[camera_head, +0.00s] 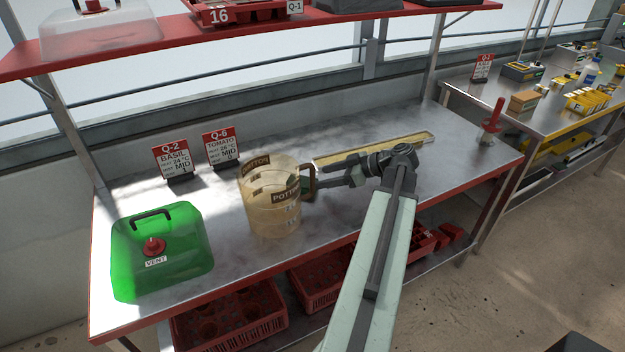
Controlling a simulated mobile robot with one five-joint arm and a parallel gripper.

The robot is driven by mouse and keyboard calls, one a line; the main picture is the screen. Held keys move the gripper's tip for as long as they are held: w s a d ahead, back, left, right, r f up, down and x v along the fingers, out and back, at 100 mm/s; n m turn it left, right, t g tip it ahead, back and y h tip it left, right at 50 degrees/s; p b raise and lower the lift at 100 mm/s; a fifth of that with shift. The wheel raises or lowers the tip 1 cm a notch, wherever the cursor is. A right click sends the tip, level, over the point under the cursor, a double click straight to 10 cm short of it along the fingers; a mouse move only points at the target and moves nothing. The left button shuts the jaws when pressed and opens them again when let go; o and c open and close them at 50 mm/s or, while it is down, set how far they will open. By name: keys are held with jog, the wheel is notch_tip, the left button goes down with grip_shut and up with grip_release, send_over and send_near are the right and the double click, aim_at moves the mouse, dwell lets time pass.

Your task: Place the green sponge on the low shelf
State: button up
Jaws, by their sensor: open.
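A small dark green patch (305,183) shows beside the jug's handle, near my fingertips; it may be the green sponge, but it is mostly hidden and I cannot tell for sure. My gripper (318,178) is open above the metal bench, its fingers pointing left toward the handle of a clear amber jug (270,215) labelled POTTING. I cannot tell whether the fingers touch anything. A low shelf (425,262) runs under the bench and holds red crates; the bench top and my arm hide part of it.
A green vented dome (185,265) stands at the bench's left, with the Q-2 sign (171,160) and Q-6 sign (221,147) behind. A yellow-edged strip (375,148) lies at the back. A red-handled tool (493,120) stands at the right end. A red shelf (180,50) hangs above.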

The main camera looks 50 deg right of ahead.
aim_at(306, 181)
jog(key=shift+b+x, duration=0.55)
jog(key=shift+x, duration=0.55)
jog(key=shift+w+a+f, duration=0.1)
jog(key=shift+w+f, duration=0.1)
jog(key=b+x, duration=0.2)
jog(key=x, duration=0.3)
jog(key=shift+s+a+b, duration=0.1)
jog(key=shift+b, duration=0.25)
jog(key=shift+r, duration=0.1)
jog(key=c, duration=1.2)
notch_tip(306, 181, up, 18)
jog(key=p, duration=1.8)
jog(key=shift+p, duration=0.3)
